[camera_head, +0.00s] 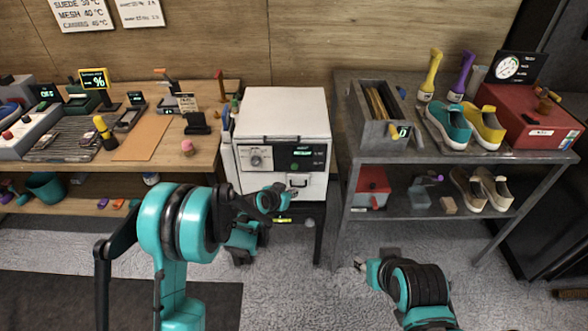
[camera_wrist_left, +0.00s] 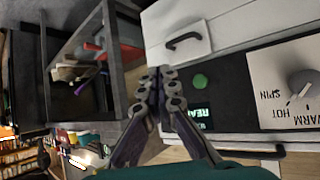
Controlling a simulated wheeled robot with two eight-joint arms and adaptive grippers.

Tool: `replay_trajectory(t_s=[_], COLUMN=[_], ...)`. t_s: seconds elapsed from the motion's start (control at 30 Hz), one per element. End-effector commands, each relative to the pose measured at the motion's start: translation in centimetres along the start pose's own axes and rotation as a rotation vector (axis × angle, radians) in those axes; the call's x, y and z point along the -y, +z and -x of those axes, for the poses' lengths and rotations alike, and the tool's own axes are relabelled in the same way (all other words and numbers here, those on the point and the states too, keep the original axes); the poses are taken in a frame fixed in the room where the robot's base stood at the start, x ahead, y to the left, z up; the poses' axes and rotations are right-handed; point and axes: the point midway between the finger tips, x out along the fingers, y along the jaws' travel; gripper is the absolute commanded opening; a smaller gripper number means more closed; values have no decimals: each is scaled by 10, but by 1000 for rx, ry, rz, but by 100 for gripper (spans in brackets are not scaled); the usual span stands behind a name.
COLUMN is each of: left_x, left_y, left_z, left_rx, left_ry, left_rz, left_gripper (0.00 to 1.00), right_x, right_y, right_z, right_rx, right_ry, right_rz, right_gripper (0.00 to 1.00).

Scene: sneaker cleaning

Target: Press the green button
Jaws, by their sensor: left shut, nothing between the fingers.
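The white washing machine (camera_head: 283,113) has a black panel with a small green button (camera_head: 294,167). In the left wrist view the round green button (camera_wrist_left: 199,81) sits on the black panel, right of my fingertips. My left gripper (camera_head: 288,192) is in front of the machine's lower front, below the panel. In the left wrist view its fingers (camera_wrist_left: 154,74) are shut together with nothing between them. No contact with the button shows. My right gripper (camera_head: 360,264) is low at the lower right, away from the machine; its fingers are too small to read.
A dial (camera_wrist_left: 302,83) and a drawer handle (camera_wrist_left: 185,40) flank the button in the left wrist view. A wooden workbench (camera_head: 142,148) stands left of the machine. A metal shelf unit (camera_head: 432,152) with shoes stands right. Grey carpet is open in front.

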Motion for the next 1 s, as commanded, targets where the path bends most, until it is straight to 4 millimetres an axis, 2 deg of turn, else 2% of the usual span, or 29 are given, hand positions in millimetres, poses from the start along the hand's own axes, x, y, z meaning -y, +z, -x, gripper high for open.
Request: replay_trajectory(t_s=[0.17, 0.6, 1.0], left_x=[8, 37, 44], left_y=[-8, -37, -44], left_z=[-10, -51, -60], left_rx=[0, 0, 0], left_ry=[0, 0, 0], left_rz=[1, 0, 1], left_gripper=[0, 0, 0], right_x=[0, 0, 0], right_y=[-2, -6, -5], right_z=[3, 8, 8], right_rx=[0, 0, 0], right_ry=[0, 0, 0], right_rz=[0, 0, 0], right_gripper=[40, 40, 40])
